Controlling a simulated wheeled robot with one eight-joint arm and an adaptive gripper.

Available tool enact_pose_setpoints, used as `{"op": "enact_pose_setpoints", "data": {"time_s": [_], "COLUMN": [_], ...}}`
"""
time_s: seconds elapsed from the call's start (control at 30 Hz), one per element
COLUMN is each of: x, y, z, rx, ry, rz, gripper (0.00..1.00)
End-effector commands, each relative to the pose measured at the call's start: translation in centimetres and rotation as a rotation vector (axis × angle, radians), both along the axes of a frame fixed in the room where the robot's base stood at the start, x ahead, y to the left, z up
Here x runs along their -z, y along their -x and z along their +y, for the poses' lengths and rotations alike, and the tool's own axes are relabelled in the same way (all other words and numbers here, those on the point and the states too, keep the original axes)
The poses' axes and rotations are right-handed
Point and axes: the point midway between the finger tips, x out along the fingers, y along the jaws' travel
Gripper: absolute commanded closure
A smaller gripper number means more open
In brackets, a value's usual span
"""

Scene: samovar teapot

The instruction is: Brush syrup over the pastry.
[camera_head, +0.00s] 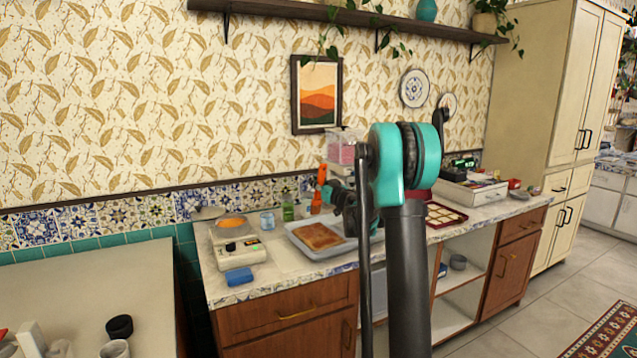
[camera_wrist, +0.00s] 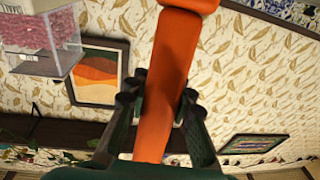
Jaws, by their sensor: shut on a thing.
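The pastry (camera_head: 317,236), a flat brown sheet, lies in a light grey tray (camera_head: 354,243) on the counter. A pan with orange liquid (camera_head: 230,222), likely the syrup, stands on a white appliance with dials to its left. My gripper (camera_head: 335,194) is above the tray's back part, partly hidden by my arm. It is shut on an orange brush (camera_head: 321,180), held roughly upright. In the wrist view the brush's orange handle (camera_wrist: 165,70) passes between the two dark fingers (camera_wrist: 162,100). The bristles cannot be made out.
A blue sponge (camera_head: 240,276) lies at the counter's front edge. A clear box with pink contents (camera_head: 342,148) stands at the back. A red tray (camera_head: 445,215) lies to the right.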

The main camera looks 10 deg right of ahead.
Motion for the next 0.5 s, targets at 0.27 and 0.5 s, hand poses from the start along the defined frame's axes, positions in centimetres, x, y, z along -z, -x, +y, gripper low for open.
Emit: {"op": "enact_pose_setpoints", "data": {"time_s": [0.27, 0.5], "x": [0.3, 0.9], "y": [6.7, 8.5], "z": [1.9, 2.2], "rx": [0.002, 0.006], "ry": [0.029, 0.037], "rz": [0.062, 0.08], "gripper": [1.0, 1.0]}}
